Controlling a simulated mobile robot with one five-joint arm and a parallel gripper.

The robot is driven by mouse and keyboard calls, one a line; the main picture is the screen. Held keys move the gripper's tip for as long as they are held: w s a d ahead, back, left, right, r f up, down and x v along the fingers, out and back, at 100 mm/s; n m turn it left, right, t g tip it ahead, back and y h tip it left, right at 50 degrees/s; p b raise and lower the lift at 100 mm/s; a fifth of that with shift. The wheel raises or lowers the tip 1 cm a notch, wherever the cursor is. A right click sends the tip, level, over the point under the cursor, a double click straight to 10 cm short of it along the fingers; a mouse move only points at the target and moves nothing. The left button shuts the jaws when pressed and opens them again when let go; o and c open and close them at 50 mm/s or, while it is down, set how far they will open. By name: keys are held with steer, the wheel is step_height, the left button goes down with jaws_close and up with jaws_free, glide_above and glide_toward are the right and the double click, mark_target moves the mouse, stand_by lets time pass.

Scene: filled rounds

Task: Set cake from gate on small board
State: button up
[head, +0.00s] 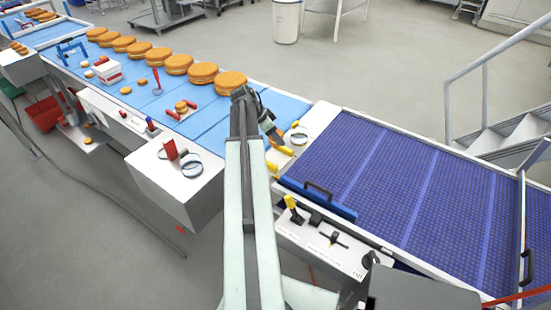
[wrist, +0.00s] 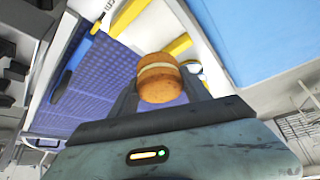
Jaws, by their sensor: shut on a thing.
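In the wrist view a small round orange-brown cake (wrist: 160,80) with a pale filling band sits between the two fingers of my gripper (wrist: 165,95), which is shut on it. In the head view my gripper (head: 272,132) is over the near right end of the blue belt, by the yellow-ended gate parts (head: 282,150). The cake is mostly hidden there by my arm. A small low piece with red handles (head: 174,115) and a little cake on it lies on the blue belt, left of my arm. I cannot tell for sure whether it is the small board.
Large filled rounds (head: 179,64) stand in a row along the blue belt's far side. Small cakes (head: 126,90), a white box (head: 107,72) and a red upright tool (head: 157,80) lie left. A purple mesh belt (head: 400,190) is at right, with a blue handled bar (head: 318,198) at its near edge.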

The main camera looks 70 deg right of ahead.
step_height(320, 180, down, 10)
steer(key=b, duration=0.8)
steer(key=shift+r+b, duration=0.15)
steer(key=shift+b, duration=0.2)
steer(key=shift+r, duration=0.2)
steer(key=shift+f, duration=0.1)
steer(key=o, duration=0.5)
steer(key=shift+f, duration=0.1)
steer(key=shift+c, duration=0.2)
steer(key=shift+o, duration=0.7)
